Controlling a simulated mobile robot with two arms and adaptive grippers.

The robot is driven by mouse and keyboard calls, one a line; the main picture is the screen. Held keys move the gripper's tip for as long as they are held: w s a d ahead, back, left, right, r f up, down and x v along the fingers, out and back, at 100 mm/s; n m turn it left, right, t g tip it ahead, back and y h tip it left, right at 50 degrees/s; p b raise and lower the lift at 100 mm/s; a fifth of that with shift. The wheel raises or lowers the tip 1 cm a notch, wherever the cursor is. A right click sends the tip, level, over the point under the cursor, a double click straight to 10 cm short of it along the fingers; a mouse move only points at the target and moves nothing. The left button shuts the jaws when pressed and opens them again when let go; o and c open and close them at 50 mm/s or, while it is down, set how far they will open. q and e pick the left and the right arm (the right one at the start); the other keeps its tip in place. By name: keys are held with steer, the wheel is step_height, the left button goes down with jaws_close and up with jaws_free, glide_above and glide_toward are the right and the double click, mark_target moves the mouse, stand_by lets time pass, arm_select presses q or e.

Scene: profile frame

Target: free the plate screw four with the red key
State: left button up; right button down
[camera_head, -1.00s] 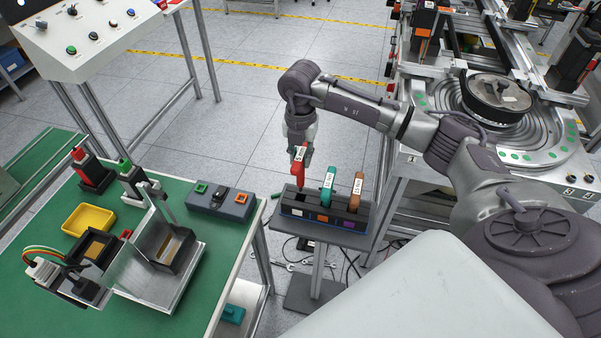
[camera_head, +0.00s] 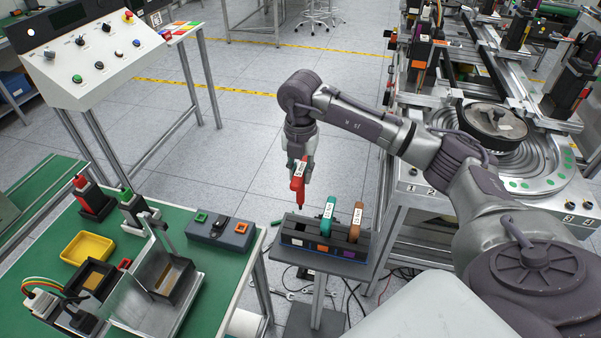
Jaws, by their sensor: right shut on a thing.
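My right gripper (camera_head: 299,160) points down and is shut on the red key (camera_head: 298,187). The key hangs upright with a white label, its dark tip just above the left end of the key rack (camera_head: 325,245). A teal key (camera_head: 328,212) and a brown key (camera_head: 356,220) stand in the rack. The machine plate (camera_head: 535,192) at the right carries printed numbers along its front edge, with a 4 near the right end. A small round fastener (camera_head: 588,205) sits near that 4; its details are too small to tell. My left gripper is out of view.
My right arm spans between the rack and the machine. Open floor lies behind the rack.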

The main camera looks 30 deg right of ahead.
steer(key=shift+r+p, duration=1.35)
steer(key=shift+r, duration=0.95)
